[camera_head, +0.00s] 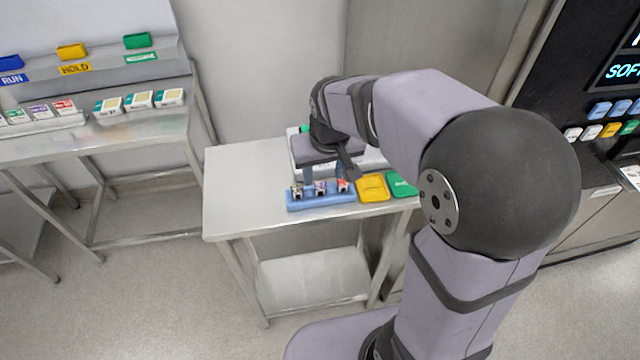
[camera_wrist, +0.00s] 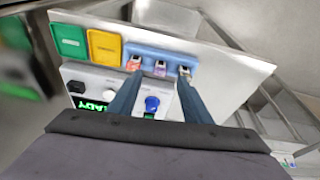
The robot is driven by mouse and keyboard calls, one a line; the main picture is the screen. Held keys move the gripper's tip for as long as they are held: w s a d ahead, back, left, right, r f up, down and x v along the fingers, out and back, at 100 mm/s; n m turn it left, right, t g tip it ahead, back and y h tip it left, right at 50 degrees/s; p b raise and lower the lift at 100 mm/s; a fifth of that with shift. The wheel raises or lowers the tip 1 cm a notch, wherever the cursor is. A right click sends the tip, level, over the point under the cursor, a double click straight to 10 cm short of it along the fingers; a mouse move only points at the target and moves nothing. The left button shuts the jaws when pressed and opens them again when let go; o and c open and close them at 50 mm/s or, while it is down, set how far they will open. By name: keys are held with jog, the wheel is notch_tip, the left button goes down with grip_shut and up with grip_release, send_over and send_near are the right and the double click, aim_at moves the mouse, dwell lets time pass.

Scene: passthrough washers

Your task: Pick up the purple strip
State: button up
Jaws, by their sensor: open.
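The purple strip (camera_head: 320,188) stands in the middle of a blue holder (camera_head: 322,203) on the small metal table. It also shows in the wrist view (camera_wrist: 160,68), between a red-marked strip (camera_wrist: 134,64) and a pale, dark-marked strip (camera_wrist: 184,71). My gripper (camera_head: 326,178) is open, fingers pointing down over the holder. In the wrist view my gripper (camera_wrist: 160,76) has its two fingers spread to either side of the purple strip, their tips overlapping the outer strips in the picture. Whether they touch anything, I cannot tell.
A yellow tray (camera_head: 372,187) and a green tray (camera_head: 401,184) lie beside the holder. A device with a lit display (camera_wrist: 92,104) and a blue knob (camera_wrist: 152,103) stands behind it. The table's left part (camera_head: 240,190) is clear. Another bench (camera_head: 100,135) is at left.

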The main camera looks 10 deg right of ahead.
aim_at(320, 183)
jog(key=shift+w+r+m, duration=0.35)
jog(key=shift+w+m, duration=0.05)
jog(key=shift+m, duration=0.1)
jog(key=shift+p+x, duration=1.55)
jog(key=shift+x, duration=2.15)
jog(key=shift+c, duration=0.7)
jog(key=shift+a, duration=0.1)
jog(key=c, duration=1)
